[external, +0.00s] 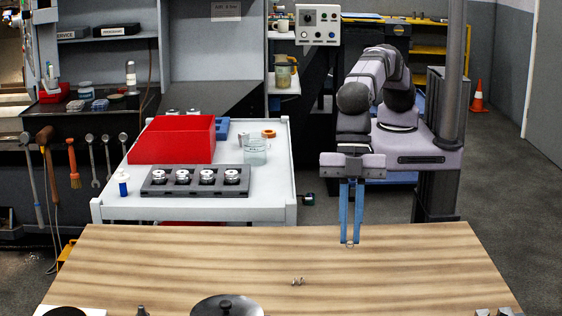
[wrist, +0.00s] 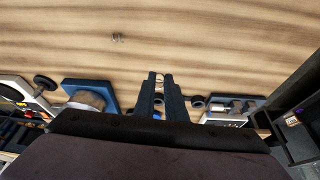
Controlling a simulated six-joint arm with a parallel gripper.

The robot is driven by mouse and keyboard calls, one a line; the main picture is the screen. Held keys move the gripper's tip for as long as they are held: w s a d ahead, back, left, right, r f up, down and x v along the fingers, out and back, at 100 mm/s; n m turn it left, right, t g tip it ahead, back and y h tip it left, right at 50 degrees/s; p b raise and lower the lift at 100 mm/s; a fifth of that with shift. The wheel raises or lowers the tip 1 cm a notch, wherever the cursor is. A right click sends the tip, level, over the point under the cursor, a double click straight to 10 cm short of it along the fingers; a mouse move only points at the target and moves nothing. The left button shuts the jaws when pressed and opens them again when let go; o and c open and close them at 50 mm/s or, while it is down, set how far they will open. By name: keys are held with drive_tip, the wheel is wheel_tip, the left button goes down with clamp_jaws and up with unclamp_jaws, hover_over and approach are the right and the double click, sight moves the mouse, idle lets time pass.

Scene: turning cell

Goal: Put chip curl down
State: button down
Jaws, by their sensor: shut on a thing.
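My gripper (external: 350,242) points straight down over the far right part of the wooden table (external: 200,255), its blue fingers close together. A small shiny metal chip curl (external: 350,245) is pinched between its fingertips. The held curl also shows between the dark fingertips in the wrist view (wrist: 160,80). I cannot tell whether it touches the table or hangs just above it. A second small curl (external: 297,281) lies on the bare wood, nearer the external camera and to the left. It also shows in the wrist view (wrist: 117,38), apart from the fingers.
A dark round lid with a knob (external: 227,306) sits at the table's near edge. Behind the table, a white cart (external: 270,212) carries a red bin (external: 172,139), a grey tray (external: 160,190) with several metal parts, and a glass beaker (external: 255,151). The table's middle is mostly clear.

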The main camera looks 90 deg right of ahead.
drive_tip(key=w+d+r+m+t, duration=0.1)
drive_tip(key=w+d+r+m, duration=0.15)
drive_tip(key=w+d, duration=0.35)
drive_tip(key=w+d+r+m+p, duration=0.1)
drive_tip(key=w+d+r, duration=0.3)
drive_tip(key=w, duration=0.4)
drive_tip(key=w+d+r+m+t, duration=0.1)
drive_tip(key=w+d+r, duration=0.3)
drive_tip(key=w, duration=0.4)
drive_tip(key=w+d+m+h, duration=0.1)
drive_tip(key=w+d+m, duration=0.3)
drive_tip(key=d, duration=1.2)
drive_tip(key=m+g+h, duration=0.2)
drive_tip(key=m+h, duration=0.6)
drive_tip(key=m, duration=1.8)
hover_over(268, 175)
drive_tip(key=a, duration=0.2)
wheel_tip(268, 175, down, 8)
drive_tip(key=shift+f+p, duration=2.1)
drive_tip(key=shift+f, duration=3.05)
